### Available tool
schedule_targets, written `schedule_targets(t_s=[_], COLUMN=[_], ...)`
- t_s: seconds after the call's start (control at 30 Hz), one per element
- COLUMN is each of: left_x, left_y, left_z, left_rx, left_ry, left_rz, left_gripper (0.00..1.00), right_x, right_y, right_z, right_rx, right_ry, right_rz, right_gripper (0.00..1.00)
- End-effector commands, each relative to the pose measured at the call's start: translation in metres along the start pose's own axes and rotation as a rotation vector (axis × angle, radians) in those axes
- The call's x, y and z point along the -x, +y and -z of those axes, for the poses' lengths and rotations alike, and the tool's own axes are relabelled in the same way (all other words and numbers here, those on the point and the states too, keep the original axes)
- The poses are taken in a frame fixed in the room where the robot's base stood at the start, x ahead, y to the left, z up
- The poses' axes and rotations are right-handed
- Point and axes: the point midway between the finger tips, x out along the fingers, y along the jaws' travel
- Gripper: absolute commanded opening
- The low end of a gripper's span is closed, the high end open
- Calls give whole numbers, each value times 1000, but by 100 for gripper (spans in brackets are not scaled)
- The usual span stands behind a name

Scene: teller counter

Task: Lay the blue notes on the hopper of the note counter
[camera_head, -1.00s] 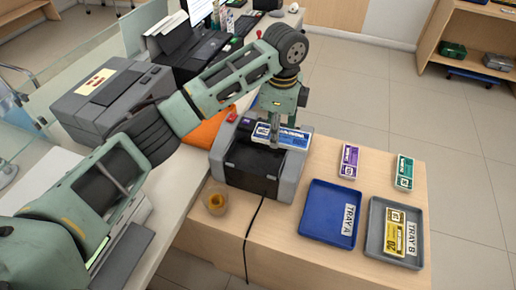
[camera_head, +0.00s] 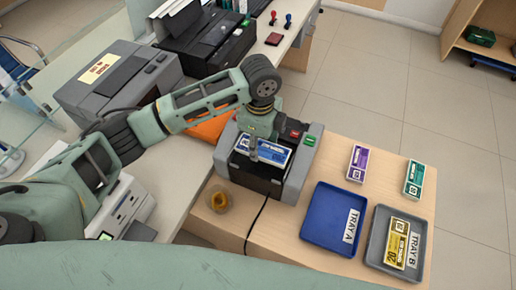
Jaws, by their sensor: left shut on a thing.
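The blue notes (camera_head: 273,156) are a flat bundle with white print, in the head view over the top of the note counter. The note counter (camera_head: 293,182) is a grey and black machine on the wooden table. My left gripper (camera_head: 254,153) points down and is shut on the left part of the blue notes, hiding some of them. The notes lie over the hopper area; I cannot tell whether they touch it or hang just above it. The right gripper is not in view.
A blue tray A (camera_head: 318,232) and a grey tray B (camera_head: 375,254) with yellow notes (camera_head: 397,243) stand to the right. Purple notes (camera_head: 358,163) and green notes (camera_head: 414,179) lie behind them. A small cup (camera_head: 219,202) and a black cable (camera_head: 257,226) are at the front left.

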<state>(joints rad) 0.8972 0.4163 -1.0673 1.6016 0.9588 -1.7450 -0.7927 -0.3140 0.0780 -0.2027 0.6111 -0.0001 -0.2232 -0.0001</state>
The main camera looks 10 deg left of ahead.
Motion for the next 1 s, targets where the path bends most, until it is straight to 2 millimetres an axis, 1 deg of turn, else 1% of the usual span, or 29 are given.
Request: schedule_targets(t_s=[0.03,0.1,0.17,0.23,0.3,0.4,0.6,0.77,0.8,1.0], left_x=[-1,-4,-10,-21,-31,-41,-44,-46,-47,-46], left_y=[4,6,7,7,7,6,5,6,6,6], left_z=[-2,-2,-3,-3,-3,-3,-3,-3,-3,-3], left_rx=[0,0,1,1,1,0,-1,0,0,0], left_ry=[0,0,-1,-1,-1,-1,0,-1,-1,-1], left_rz=[0,0,-2,-4,-3,-1,2,1,1,1], left_gripper=[20,20,20,20,20,20,20,20,47,64], right_x=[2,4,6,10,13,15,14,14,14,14], right_y=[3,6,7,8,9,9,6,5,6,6], right_z=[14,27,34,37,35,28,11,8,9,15], right_rx=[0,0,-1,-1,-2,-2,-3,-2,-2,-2], right_ry=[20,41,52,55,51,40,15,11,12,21], right_rz=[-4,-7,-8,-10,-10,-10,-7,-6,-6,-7], right_gripper=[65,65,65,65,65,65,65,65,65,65])
